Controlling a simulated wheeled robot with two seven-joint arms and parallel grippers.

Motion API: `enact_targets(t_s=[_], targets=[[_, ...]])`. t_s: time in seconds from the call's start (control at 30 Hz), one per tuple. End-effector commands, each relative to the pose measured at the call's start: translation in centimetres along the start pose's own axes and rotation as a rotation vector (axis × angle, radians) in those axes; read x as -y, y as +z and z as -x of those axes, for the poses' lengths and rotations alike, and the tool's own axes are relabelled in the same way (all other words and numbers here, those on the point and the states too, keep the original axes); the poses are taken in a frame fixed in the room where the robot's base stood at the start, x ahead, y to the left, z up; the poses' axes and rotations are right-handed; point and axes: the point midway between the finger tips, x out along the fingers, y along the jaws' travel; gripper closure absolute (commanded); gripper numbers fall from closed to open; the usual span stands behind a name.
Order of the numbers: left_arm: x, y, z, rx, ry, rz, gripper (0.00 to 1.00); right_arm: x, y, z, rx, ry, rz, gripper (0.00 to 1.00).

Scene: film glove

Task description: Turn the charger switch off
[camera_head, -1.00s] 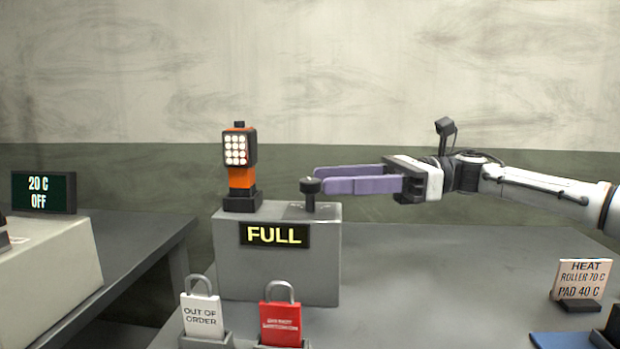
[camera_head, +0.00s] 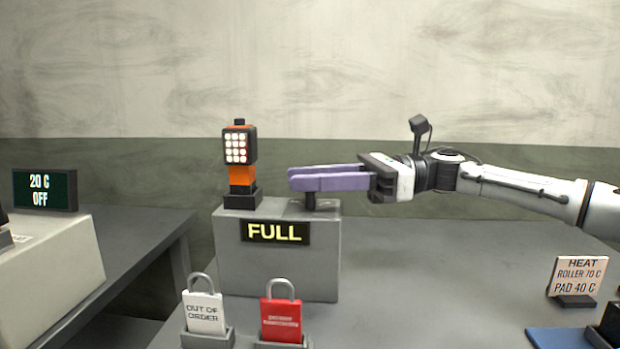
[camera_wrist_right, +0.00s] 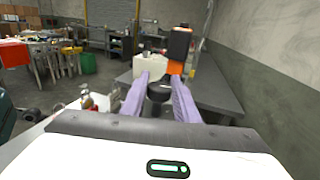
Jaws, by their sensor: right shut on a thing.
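The grey charger box (camera_head: 270,272) stands on the table, with a lit sign (camera_head: 275,232) reading "FULL" on its front. Its black round switch knob (camera_head: 310,204) is on the top right; the fingers cover most of it in the head view. My right gripper (camera_head: 293,180) reaches in from the right with its purple fingers around the knob. In the right wrist view the knob (camera_wrist_right: 159,92) lies between the two fingers (camera_wrist_right: 159,84), and the gripper is shut on it. My left gripper is not in view.
An orange and black lamp (camera_head: 241,150) with lit white cells stands on the box beside the fingers. A white padlock (camera_head: 204,315) reading "OUT OF ORDER" and a red padlock (camera_head: 281,320) stand in front. A display (camera_head: 44,190) reads "20 C OFF".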

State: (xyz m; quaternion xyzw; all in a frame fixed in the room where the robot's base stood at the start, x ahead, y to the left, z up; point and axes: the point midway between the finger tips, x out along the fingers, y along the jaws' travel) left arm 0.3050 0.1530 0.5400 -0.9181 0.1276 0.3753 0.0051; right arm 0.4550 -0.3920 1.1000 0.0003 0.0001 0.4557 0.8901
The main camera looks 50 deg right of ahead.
Motion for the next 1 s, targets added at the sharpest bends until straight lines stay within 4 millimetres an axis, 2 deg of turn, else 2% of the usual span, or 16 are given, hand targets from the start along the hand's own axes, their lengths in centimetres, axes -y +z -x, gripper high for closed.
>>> enact_targets(t_s=[0.27,0.7,1.0], targets=[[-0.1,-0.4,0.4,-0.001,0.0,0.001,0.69,0.1,0.2,0.0,0.003,0.075,0.0,0.95],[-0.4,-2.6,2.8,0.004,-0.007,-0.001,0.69,0.1,0.7,-0.1,0.007,0.368,-0.002,0.95],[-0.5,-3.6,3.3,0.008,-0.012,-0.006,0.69,0.1,0.3,0.0,0.004,0.497,0.0,0.95]])
